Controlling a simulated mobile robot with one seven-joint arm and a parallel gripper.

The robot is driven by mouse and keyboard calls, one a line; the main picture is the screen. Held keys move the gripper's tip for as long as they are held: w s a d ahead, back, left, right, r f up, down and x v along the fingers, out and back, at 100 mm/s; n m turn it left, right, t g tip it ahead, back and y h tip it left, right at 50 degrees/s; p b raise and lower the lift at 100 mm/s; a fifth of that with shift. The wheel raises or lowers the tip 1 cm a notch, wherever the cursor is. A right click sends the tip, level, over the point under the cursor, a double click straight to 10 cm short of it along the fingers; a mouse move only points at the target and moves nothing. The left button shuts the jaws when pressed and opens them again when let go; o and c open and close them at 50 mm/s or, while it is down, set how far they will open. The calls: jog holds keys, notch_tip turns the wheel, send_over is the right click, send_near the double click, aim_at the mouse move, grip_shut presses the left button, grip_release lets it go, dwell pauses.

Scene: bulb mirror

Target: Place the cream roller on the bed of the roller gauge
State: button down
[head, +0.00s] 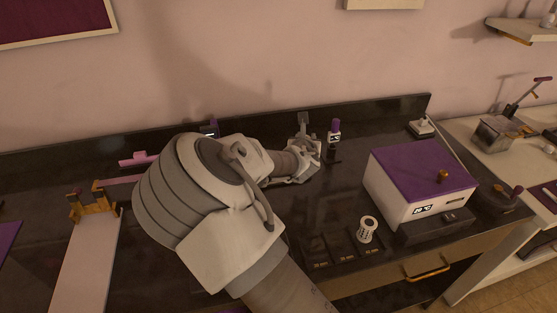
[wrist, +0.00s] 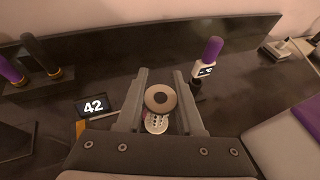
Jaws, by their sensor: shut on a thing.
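My gripper (head: 303,152) is at the back of the dark counter, partly hidden by my own arm in the head view. In the wrist view my gripper (wrist: 159,100) is shut on a pale perforated roller (wrist: 157,124), seen end-on, with a grey-brown ring-shaped end facing the camera. I take it for the cream roller; its lower end is hidden, so contact with anything below cannot be told. A dark unit with a display reading 42 (wrist: 93,106) lies left of the gripper. I cannot tell for sure which object is the roller gauge, and its bed is not clearly visible.
A purple-topped device (head: 335,130) stands close right of the gripper. A white box with a purple lid (head: 425,175) is farther right. Purple and black knobs (wrist: 40,55) stand left.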

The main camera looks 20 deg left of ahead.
jog(key=a+f, duration=0.1)
jog(key=a, duration=0.1)
jog(key=a+f, duration=0.2)
jog(key=a, duration=0.1)
jog(key=a+f, duration=0.2)
jog(key=a, duration=0.1)
jog(key=shift+s+a+f, duration=0.1)
jog(key=shift+s+a, duration=0.1)
jog(key=shift+s, duration=0.05)
jog(key=shift+f, duration=1.9)
jog(key=shift+f+b, duration=0.2)
jog(key=shift+b, duration=0.15)
jog(key=c, duration=0.5)
grip_release()
jog(key=shift+c, duration=0.2)
jog(key=shift+r, duration=0.25)
jog(key=v, duration=1.2)
jog(key=shift+p, duration=0.4)
